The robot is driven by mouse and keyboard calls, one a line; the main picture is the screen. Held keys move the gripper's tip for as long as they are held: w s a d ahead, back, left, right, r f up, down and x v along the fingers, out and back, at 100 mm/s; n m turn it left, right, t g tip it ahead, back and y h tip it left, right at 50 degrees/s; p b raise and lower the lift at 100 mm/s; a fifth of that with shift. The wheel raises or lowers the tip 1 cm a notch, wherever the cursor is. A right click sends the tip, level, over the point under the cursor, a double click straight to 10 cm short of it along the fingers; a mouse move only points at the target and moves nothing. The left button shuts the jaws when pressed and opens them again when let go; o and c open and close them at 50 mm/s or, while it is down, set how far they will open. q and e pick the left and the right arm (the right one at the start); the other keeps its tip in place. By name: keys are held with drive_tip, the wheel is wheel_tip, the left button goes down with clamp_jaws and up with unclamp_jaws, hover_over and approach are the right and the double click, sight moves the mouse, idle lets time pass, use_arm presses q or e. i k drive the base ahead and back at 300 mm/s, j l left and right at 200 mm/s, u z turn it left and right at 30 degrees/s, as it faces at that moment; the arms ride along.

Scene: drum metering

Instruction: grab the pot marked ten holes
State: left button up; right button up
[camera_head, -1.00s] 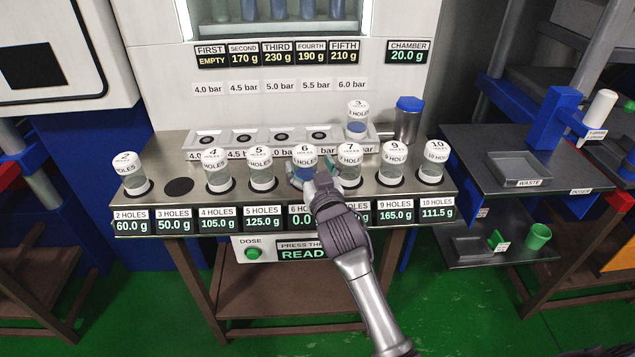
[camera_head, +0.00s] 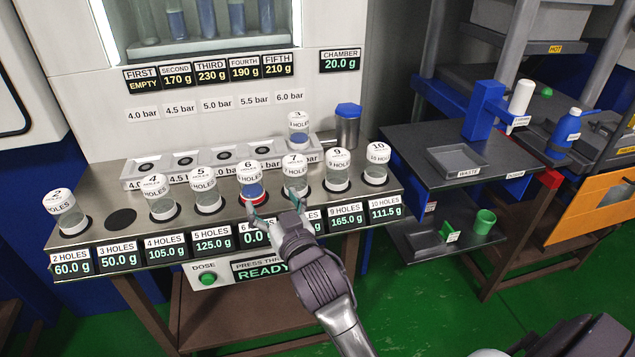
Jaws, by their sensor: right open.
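The pot marked ten holes (camera_head: 377,164) stands upright at the right end of the row on the steel bench (camera_head: 110,239), a clear pot with a white lid. Its display below reads 111.5 g. My right gripper (camera_head: 272,202) is open and empty, in front of the six-hole pot (camera_head: 250,181) and the seven-hole pot (camera_head: 295,174). It is left of the ten-hole pot and apart from it. The six-hole pot has blue contents. My left gripper is not in view.
The nine-hole pot (camera_head: 338,170) stands just left of the ten-hole pot. The three-hole pot (camera_head: 298,128) stands behind at the 6.0 bar place, beside a blue-capped metal canister (camera_head: 347,124). A dark side table (camera_head: 405,140) with a waste tray (camera_head: 457,162) is at right.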

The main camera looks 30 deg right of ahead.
sight(378, 153)
drive_tip(key=z, duration=1.25)
